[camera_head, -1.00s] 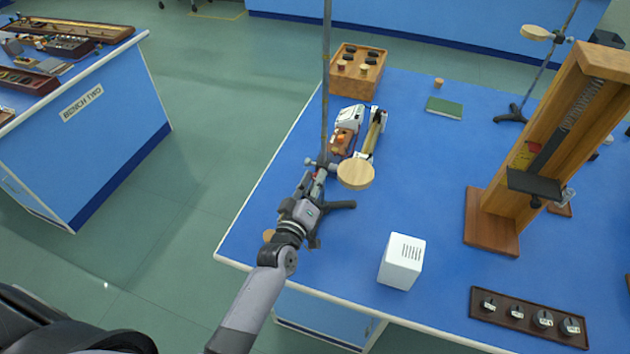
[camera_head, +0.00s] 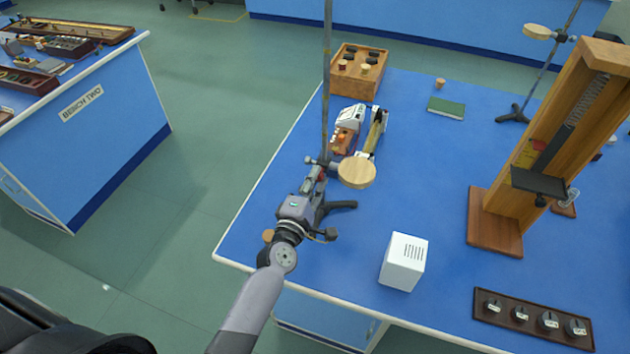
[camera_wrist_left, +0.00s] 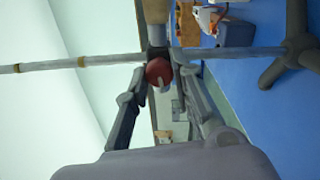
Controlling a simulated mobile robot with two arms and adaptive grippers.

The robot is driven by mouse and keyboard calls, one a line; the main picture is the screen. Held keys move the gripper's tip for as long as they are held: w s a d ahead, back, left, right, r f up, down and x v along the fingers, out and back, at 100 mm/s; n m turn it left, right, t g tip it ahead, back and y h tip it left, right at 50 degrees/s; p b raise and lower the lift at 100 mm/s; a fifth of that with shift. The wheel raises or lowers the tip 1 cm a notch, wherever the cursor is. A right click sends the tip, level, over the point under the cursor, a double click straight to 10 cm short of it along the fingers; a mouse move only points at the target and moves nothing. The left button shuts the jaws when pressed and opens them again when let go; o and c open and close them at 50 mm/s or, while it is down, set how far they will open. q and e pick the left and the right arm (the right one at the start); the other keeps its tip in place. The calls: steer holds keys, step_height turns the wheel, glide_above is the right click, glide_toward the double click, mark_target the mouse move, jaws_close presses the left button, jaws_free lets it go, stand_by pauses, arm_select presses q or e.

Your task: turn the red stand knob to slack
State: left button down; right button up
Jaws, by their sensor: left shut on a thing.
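The red stand knob (camera_wrist_left: 158,72) shows in the left wrist view, on the clamp of a thin upright stand rod (camera_head: 326,70). My left gripper (camera_head: 317,177) reaches the clamp from the front, and its fingertips sit on both sides of the knob, shut on it. In the head view the knob is mostly hidden by the gripper. A round wooden disc (camera_head: 357,172) sticks out to the right of the clamp. The dark stand foot (camera_head: 342,205) rests on the blue bench below. My right gripper is not in view.
A white box (camera_head: 403,262) stands on the bench to the right. Behind the clamp are a white-and-orange device (camera_head: 348,120) and a wooden box with knobs (camera_head: 357,75). A tall wooden frame (camera_head: 545,150) stands farther right. The middle of the bench is clear.

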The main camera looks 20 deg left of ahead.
arm_select(q)
steer(key=shift+n, duration=1.6)
steer(key=c, duration=1.4)
jaws_free()
steer(key=s, duration=1.2)
steer(key=shift+a, duration=0.2)
